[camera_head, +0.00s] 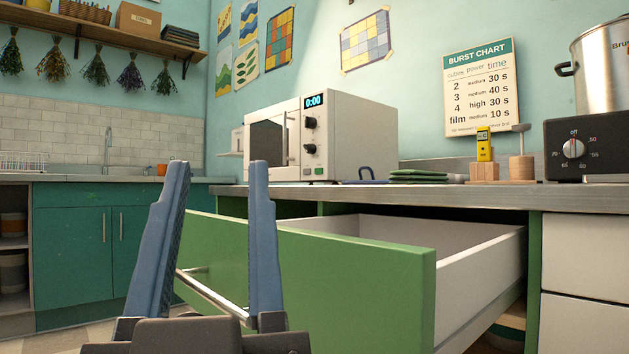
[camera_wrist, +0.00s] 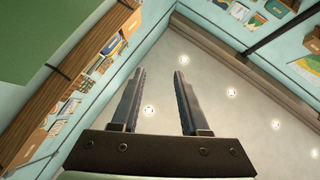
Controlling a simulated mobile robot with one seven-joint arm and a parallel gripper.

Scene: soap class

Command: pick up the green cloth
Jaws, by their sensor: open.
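In the head view a green cloth (camera_head: 420,175) lies folded on the grey counter (camera_head: 400,192), to the right of the white microwave (camera_head: 345,128). A dark blue item with a loop lies against its left side. My gripper (camera_head: 218,165) is open and empty, with its blue fingers pointing up in front of the open drawer and left of the cloth in the picture. The wrist view shows the same open fingers (camera_wrist: 160,72) with nothing between them, against the ceiling. The cloth is not in the wrist view.
A green-fronted drawer (camera_head: 350,272) is pulled out below the counter, beside my gripper. Right of the cloth stand a yellow device (camera_head: 484,144) on a wooden block, another wooden block (camera_head: 521,168), and a black heater (camera_head: 588,145) with a steel pot (camera_head: 603,65).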

